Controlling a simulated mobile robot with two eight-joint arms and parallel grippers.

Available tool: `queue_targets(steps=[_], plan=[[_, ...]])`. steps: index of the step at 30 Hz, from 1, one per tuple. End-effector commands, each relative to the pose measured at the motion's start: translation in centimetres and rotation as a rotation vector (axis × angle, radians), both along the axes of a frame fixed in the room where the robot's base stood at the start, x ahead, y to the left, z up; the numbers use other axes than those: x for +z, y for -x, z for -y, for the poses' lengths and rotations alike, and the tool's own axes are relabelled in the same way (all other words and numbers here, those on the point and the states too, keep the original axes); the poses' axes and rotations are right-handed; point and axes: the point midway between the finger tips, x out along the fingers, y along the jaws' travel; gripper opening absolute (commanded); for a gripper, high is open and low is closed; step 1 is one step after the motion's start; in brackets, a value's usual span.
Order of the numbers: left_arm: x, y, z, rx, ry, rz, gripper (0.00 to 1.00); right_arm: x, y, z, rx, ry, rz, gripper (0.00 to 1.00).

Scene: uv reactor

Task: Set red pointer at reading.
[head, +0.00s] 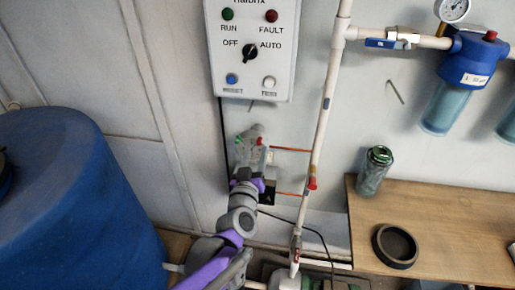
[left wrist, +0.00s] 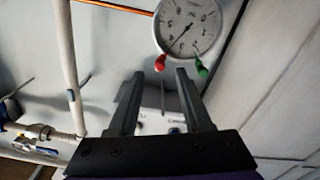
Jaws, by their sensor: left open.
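A round white gauge (left wrist: 192,24) is at the top of the left wrist view. Its face appears turned over, and a dark needle slants to the lower left. A red pointer (left wrist: 161,63) sticks out at its lower left rim, and a green pointer (left wrist: 201,70) at its lower right rim. My left gripper (left wrist: 160,72) is open, its fingertips just short of the gauge. The red pointer appears between the fingertips; contact cannot be told. In the head view, my left gripper (head: 252,140) is below the control box and the gauge cannot be made out there. My right gripper is not seen.
A control box (head: 250,45) hangs above my left gripper. A white vertical pipe (head: 323,120) runs close to its right. A blue barrel (head: 75,200) stands at the left.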

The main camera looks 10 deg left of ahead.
Motion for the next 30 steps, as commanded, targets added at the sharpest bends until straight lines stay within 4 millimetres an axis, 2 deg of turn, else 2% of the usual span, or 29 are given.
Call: queue_targets(steps=[1, 6, 12, 30], plan=[[-0.1, 1.3, 0.1, -0.002, 0.001, 0.000, 0.49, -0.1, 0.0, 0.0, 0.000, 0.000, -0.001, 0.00], [-0.1, 4.5, 0.0, -0.001, 0.001, 0.000, 0.49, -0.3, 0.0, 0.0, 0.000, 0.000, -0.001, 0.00], [0.0, 6.6, 0.1, -0.001, 0.001, 0.000, 0.49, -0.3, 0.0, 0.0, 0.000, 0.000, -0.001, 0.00], [0.0, 7.0, 0.1, -0.004, -0.001, -0.003, 0.49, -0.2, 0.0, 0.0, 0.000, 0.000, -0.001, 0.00]])
